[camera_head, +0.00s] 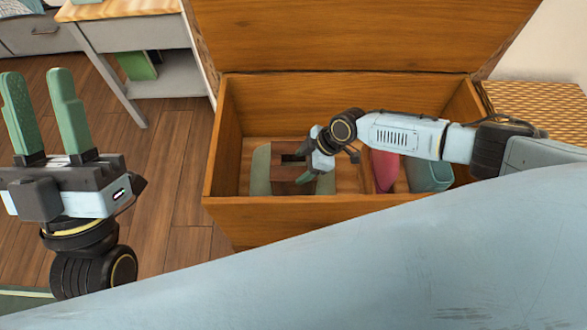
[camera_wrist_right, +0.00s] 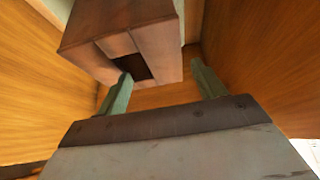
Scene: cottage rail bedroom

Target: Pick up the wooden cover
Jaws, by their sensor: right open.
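The wooden cover (camera_head: 290,174) is a reddish-brown box with a dark slot, sitting inside the wooden chest at its left part. In the right wrist view the cover (camera_wrist_right: 155,45) fills the upper middle, with its dark opening facing me. My right gripper (camera_head: 312,178) reaches down into the chest at the cover's right side. In the wrist view its green fingers (camera_wrist_right: 162,78) are apart; the left one overlaps the cover by the opening, the right one is just beside its edge. Contact cannot be told. My left gripper (camera_head: 36,74) is raised, open and empty, left of the chest.
The open chest (camera_head: 225,148) has walls around the cover and a raised lid (camera_head: 340,35) behind. A pink item (camera_head: 384,170) and a pale green container (camera_head: 428,175) stand at its right. A grey-green flat piece (camera_head: 260,170) lies left of the cover. A desk (camera_head: 125,35) stands behind left.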

